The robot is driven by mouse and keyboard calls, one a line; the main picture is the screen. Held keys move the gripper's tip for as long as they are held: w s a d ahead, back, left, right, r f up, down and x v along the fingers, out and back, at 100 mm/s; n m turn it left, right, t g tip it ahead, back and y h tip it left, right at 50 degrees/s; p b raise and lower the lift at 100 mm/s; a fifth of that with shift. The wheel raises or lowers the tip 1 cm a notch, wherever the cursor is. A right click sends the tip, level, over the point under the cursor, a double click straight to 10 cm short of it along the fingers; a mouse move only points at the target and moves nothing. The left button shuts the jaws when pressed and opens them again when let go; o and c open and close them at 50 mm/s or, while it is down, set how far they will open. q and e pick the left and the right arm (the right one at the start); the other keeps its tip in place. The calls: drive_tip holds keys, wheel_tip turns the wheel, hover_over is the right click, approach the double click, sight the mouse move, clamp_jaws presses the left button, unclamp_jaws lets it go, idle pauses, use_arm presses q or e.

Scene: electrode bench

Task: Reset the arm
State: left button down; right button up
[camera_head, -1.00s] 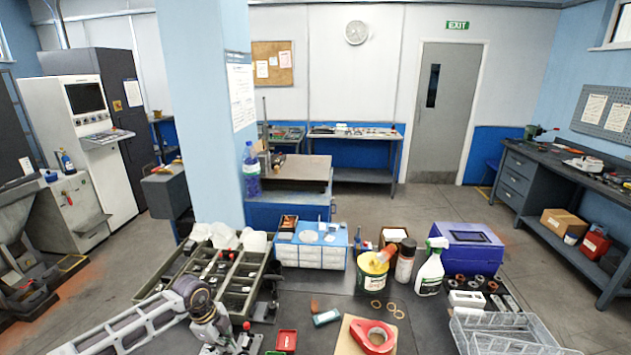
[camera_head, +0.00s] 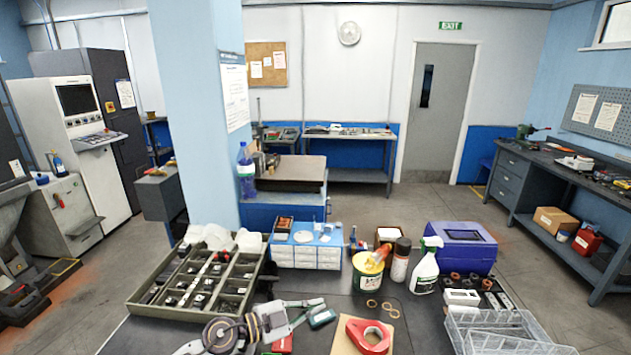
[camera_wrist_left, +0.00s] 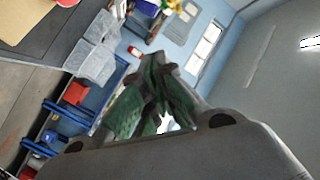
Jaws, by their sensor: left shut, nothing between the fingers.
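My left gripper (camera_head: 312,308) is low in the middle of the head view, above the front of the dark bench. It points to the right, with its fingers shut and empty. In the left wrist view the green-padded fingers (camera_wrist_left: 147,98) are close together with nothing held. My left arm comes in from the bottom edge. My right gripper is in neither view.
A grey compartment tray (camera_head: 140,307) is left of the gripper. A blue-white drawer box (camera_head: 305,256), yellow tub (camera_head: 368,278), spray bottle (camera_head: 425,272) and purple case (camera_head: 460,250) stand behind.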

use_arm(q)
drive_tip(key=w+a+r+n+t+y, duration=0.3)
drive_tip(key=a+r+n+t+y, duration=0.5)
drive_tip(key=n+t, duration=0.35)
drive_tip(key=s+a+f+n+g+y, duration=0.3)
drive_tip(key=a+f+n+y, duration=0.1)
drive_tip(key=a+f, duration=0.2)
drive_tip(key=s+a+f+n+g+y, duration=0.4)
drive_tip(key=a+f, duration=0.2)
drive_tip(key=a, duration=0.1)
drive_tip(key=s+f+m+g+h, duration=0.1)
drive_tip(key=s+f+g, duration=0.35)
drive_tip(key=s, duration=0.55)
drive_tip(key=s+f+g, duration=0.4)
drive_tip(key=s+f, duration=0.1)
drive_tip(key=s, duration=0.4)
wheel_tip(320, 180, down, 32)
drive_tip(key=s+g, duration=0.1)
drive_tip(key=s, duration=0.1)
drive_tip(key=s+a+f+g, duration=0.1)
drive_tip(key=s+a+f, duration=0.1)
drive_tip(key=s+f, duration=0.8)
drive_tip(key=s+a+f, duration=0.2)
drive_tip(key=s+f, duration=0.9)
drive_tip(key=s, duration=0.1)
drive_tip(key=shift+s+a+g, duration=0.25)
drive_tip(key=shift+s+g, duration=0.1)
drive_tip(key=shift+g, duration=0.05)
drive_tip(key=shift+m, duration=0.25)
